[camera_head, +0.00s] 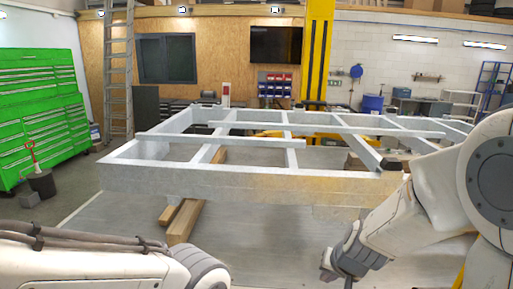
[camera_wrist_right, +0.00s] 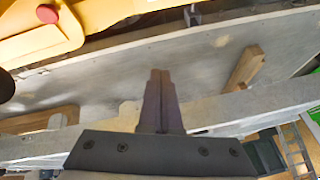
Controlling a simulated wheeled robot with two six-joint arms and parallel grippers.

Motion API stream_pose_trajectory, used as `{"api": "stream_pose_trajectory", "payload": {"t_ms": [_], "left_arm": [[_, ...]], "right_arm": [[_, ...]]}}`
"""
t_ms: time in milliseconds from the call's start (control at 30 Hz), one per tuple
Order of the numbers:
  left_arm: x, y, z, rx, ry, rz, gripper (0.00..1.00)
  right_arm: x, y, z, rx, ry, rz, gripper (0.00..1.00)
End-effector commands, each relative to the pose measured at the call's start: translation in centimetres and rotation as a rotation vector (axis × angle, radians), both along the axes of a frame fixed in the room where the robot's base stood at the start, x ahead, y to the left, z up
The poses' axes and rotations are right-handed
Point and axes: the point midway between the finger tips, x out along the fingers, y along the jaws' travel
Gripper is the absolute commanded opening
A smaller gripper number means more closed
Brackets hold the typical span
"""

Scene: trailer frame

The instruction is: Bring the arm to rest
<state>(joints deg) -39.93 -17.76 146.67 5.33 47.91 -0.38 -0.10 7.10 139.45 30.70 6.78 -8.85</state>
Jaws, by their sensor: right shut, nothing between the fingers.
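My right arm comes in from the right in the head view and bends down in front of the trailer frame (camera_head: 250,185). My right gripper (camera_head: 346,280) is low, near the bottom edge, on the near side of the frame's front beam. In the right wrist view my right gripper (camera_wrist_right: 160,85) has its two dark fingers together with nothing between them. The pale trailer frame (camera_wrist_right: 270,98) crosses that view behind the fingers. Part of my left arm lies across the bottom left of the head view; its gripper is out of view.
Wooden blocks (camera_head: 184,222) lie on the floor under the frame. A green tool cabinet (camera_head: 42,115) and a dark bucket (camera_head: 42,184) stand at the left. A ladder (camera_head: 119,70) and a yellow post (camera_head: 318,50) stand behind. Grey floor is open at the left front.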

Motion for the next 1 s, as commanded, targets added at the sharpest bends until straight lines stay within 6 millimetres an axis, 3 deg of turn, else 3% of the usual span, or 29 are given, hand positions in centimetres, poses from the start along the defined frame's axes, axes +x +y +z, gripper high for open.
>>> {"api": "stream_pose_trajectory", "payload": {"t_ms": [200, 433, 567, 767, 1000], "left_arm": [[0.0, 0.0, 0.0, 0.000, 0.000, 0.000, 0.00], [0.0, 0.0, 0.0, 0.000, 0.000, 0.000, 0.00], [0.0, 0.0, -2.1, 0.000, 0.000, 0.001, 0.00], [0.0, -0.1, -4.6, 0.000, 0.000, 0.003, 0.00], [0.0, -0.2, -8.5, 0.000, 0.001, 0.006, 0.00]], "right_arm": [[-5.2, -1.8, -1.3, -0.053, 0.126, 0.124, 0.00], [-9.8, -4.3, -1.9, -0.144, 0.247, 0.242, 0.00], [-10.6, -1.1, -3.1, -0.152, 0.256, 0.364, 0.00], [-13.4, 3.1, -4.1, -0.164, 0.286, 0.550, 0.00], [-19.2, 8.0, -5.8, -0.188, 0.339, 0.834, 0.00]]}}
